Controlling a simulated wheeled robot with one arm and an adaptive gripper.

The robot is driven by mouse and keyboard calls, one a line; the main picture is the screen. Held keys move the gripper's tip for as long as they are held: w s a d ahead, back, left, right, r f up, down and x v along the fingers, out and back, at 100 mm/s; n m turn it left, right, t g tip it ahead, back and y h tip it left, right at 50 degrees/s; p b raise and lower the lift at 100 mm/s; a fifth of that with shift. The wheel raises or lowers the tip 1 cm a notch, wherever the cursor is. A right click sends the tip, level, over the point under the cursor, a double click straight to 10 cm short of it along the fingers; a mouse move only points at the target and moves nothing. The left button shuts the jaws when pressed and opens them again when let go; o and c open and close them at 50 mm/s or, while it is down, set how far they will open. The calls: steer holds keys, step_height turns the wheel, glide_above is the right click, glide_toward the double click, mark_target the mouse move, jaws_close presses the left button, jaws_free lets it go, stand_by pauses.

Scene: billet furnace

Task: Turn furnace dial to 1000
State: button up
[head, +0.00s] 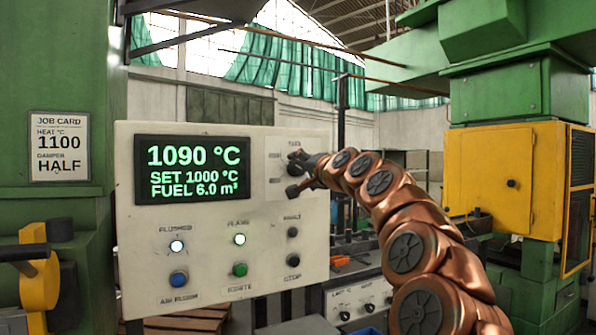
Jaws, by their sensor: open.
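The control panel (220,210) stands in front of me. Its display (193,170) reads 1090 °C, SET 1000 °C and FUEL 6.0 m³ in green. The furnace dial is at the panel's upper right, on a plate with small markings (275,160); my gripper hides most or all of it. My gripper (292,173) is open, its two dark fingers at the dial area, one above the other. I cannot tell whether the fingers touch the dial. My copper arm reaches in from the lower right.
A job card (59,146) at left reads HEAT 1100, DAMPER HALF. The panel has a blue button (179,278), a green button (240,270) and lit lamps. A yellow handle (38,270) is at far left. A yellow cabinet (502,180) stands at right.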

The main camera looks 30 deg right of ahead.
steer(key=s, duration=1)
steer(key=shift+a, duration=0.45)
steer(key=a+f+n+g+y+p, duration=0.1)
steer(key=a+f+n+g+y, duration=0.1)
steer(key=a+f, duration=0.35)
steer(key=a+f+n+g+y+p, duration=0.1)
steer(key=a+f+n+g+y, duration=0.15)
steer(key=a, duration=0.65)
steer(key=s+a+f+n+g+p, duration=0.1)
steer(key=s+a+f+n+g, duration=0.2)
steer(key=a+f, duration=0.4)
steer(key=s+a+f+n+g+p, duration=0.2)
steer(key=s+a+f, duration=0.25)
steer(key=f, duration=0.35)
steer(key=s+f+n+g+h+p, duration=0.1)
steer(key=s+f+g+p, duration=0.1)
steer(key=s+f+g, duration=0.3)
steer(key=s+a+f+n+g+h+p, duration=0.1)
steer(key=s+f+g, duration=0.4)
steer(key=s+f, duration=0.8)
steer(key=s+n+h, duration=0.1)
steer(key=s, duration=0.9)
steer(key=shift+s+f+p, duration=0.15)
steer(key=shift+s+p, duration=0.15)
steer(key=shift+p, duration=0.05)
steer(key=shift+n, duration=0.25)
